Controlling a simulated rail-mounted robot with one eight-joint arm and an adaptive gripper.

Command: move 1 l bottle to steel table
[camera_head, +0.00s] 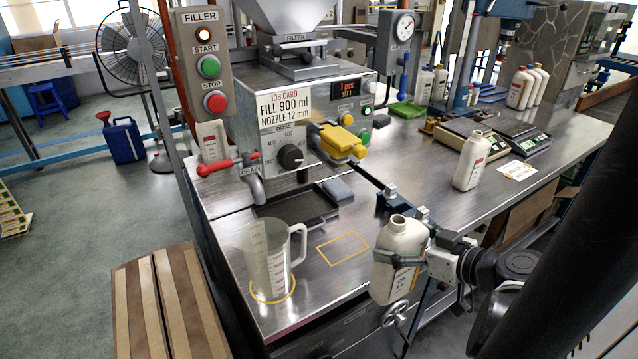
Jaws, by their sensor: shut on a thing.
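My gripper (412,260) is shut around a white open-topped bottle (393,277) at the lower middle right. The bottle is nearly upright in front of the steel table's front edge, near a handwheel. The fingers cover part of its body and label. The steel table (335,215) carries the filler machine and has a yellow rectangle outline (343,248) left of the held bottle. A second white open bottle (470,162) stands on the table farther right, apart from my gripper. I cannot read a volume on either bottle.
A clear measuring jug (272,258) stands in a yellow ring on the table's left front. The filler (312,115) has a drip tray (297,207) below it. Scales (470,140) and several bottles stand at the back right. A wooden pallet (160,305) is at lower left.

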